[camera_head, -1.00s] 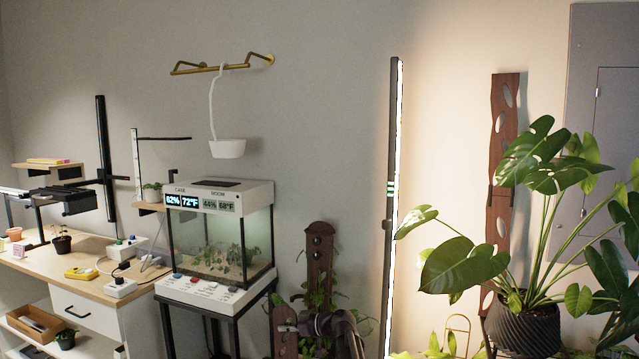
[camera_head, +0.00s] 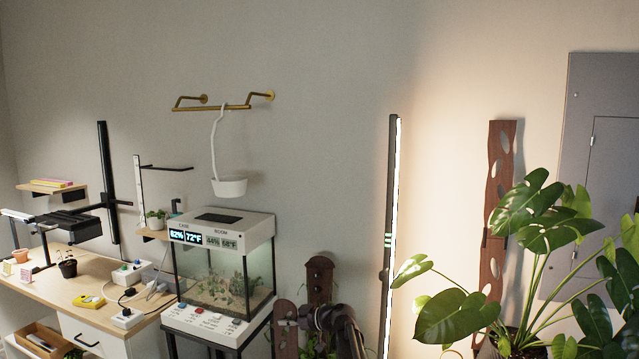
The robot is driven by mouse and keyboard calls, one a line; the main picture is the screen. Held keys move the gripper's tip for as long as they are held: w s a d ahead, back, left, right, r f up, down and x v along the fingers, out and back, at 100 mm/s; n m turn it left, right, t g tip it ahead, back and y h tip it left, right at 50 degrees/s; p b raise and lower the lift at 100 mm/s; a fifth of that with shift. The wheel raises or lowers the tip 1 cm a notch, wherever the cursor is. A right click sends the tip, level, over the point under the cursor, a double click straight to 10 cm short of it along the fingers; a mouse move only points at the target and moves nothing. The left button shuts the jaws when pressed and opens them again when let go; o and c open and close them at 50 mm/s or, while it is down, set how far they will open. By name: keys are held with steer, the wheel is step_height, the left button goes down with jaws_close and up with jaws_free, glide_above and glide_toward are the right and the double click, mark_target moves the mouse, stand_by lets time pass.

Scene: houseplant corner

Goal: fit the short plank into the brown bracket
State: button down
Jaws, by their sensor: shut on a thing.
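The short plank (camera_head: 285,331) is dark reddish-brown with small dark holes. It stands roughly upright at the bottom edge, and its lower end is cut off by the frame. My gripper (camera_head: 306,319) is at the plank's right side, shut on it; the fingertips are small, dark and hard to make out. My dark arm comes up from the bottom edge to the right of it. A taller brown board (camera_head: 319,278) with dark knobs stands behind, partly covered by the arm. I cannot pick out the brown bracket with certainty.
A glass terrarium (camera_head: 222,275) on a black stand is left of the plank. A tall light bar (camera_head: 391,230) stands to the right, then a wavy wall board (camera_head: 501,165) and a large leafy plant (camera_head: 455,316). A desk (camera_head: 40,291) is far left.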

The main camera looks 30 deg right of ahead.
step_height(320, 180, up, 22)
steer(key=p, duration=2.1)
steer(key=shift+r, duration=0.15)
